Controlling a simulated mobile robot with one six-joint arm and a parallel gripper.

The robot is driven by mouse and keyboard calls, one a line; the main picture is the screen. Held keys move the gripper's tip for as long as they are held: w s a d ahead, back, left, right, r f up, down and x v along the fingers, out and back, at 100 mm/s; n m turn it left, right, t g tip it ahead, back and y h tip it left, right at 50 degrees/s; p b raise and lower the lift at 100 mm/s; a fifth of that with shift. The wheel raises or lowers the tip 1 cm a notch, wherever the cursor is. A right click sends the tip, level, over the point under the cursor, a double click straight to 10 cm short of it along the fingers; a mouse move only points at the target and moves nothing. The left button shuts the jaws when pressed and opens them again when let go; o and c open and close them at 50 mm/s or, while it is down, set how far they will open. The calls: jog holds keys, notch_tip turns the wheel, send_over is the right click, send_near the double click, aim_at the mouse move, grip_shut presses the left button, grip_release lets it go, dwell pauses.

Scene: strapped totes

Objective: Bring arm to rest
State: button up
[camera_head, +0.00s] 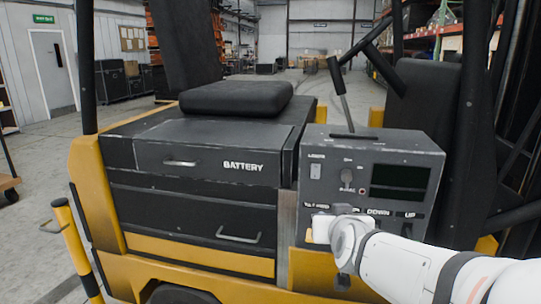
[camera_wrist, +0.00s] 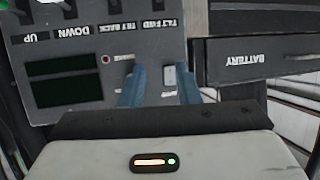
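My gripper (camera_wrist: 160,84) shows in the wrist view as two blue fingers standing apart, with nothing held between them. They are in front of the grey control panel (camera_wrist: 120,35), which appears upside down there. A white rocker switch (camera_wrist: 169,76) shows behind the gap between the fingers. Whether a fingertip touches the panel I cannot tell. In the head view my white arm (camera_head: 410,262) comes in from the lower right. Its end is at the lower left of the control panel (camera_head: 335,148) and covers part of the labelled row; the fingers are not clear there.
The panel belongs to a yellow and black forklift with a battery drawer (camera_head: 205,160), a seat (camera_head: 237,97) and a lever (camera_head: 341,92). A dark display (camera_head: 400,178) is on the panel. A yellow-black post (camera_head: 76,245) stands at left. Open floor lies behind.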

jog(key=s+f+g+p, duration=0.1)
jog(key=s+g+p, duration=0.7)
jog(key=s, duration=1.1)
jog(key=g, duration=0.3)
jog(key=shift+s+a+n+y+p, duration=0.2)
jog(key=shift+n+y+p, duration=0.1)
jog(key=shift+n+y, duration=0.1)
